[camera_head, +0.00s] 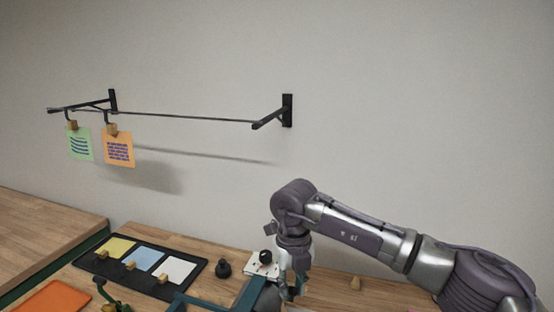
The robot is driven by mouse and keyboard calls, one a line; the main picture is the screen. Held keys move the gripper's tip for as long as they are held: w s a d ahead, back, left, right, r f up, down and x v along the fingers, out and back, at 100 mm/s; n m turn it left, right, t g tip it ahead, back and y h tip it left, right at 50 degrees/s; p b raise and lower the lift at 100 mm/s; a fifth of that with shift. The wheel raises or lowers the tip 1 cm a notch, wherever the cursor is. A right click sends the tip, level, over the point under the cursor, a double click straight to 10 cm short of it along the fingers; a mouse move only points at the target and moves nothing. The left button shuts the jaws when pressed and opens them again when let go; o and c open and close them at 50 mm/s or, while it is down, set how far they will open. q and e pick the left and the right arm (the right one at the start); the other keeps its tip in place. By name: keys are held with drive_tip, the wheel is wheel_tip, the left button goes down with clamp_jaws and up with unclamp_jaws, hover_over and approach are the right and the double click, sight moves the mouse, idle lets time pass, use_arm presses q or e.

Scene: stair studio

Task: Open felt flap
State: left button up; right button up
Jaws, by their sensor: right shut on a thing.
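My right gripper (290,284) points down at the bottom centre, at the end of my arm from the right. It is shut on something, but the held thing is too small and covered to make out. A white plate with a black knob (264,257) is just left of it. No felt flap can be made out for certain. A flat orange piece (48,299), perhaps felt, lies at the lower left, cut off by the picture edge and well away from the gripper. My left gripper does not show.
A black tray (188,280) holds yellow, blue and white cards with small wooden blocks. A black knob-like piece (223,268) stands beside it. A teal frame (190,300) runs along the bottom. A wall rail (190,115) holds green and orange notes.

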drive_tip(key=shift+w+d+r, duration=0.1)
drive_tip(key=shift+w+d, duration=0.3)
drive_tip(key=shift+w, duration=0.4)
drive_tip(key=shift+w+d+r, duration=0.1)
drive_tip(key=shift+w+d, duration=0.25)
drive_tip(key=shift+w, duration=0.45)
drive_tip(key=o, duration=1.2)
drive_tip(key=shift+d, duration=0.2)
drive_tip(key=shift+a+r, duration=0.1)
drive_tip(key=shift+s+a+r, duration=0.1)
drive_tip(key=shift+r+p, duration=2)
drive_tip(key=shift+r, duration=1.9)
drive_tip(key=shift+a, duration=0.1)
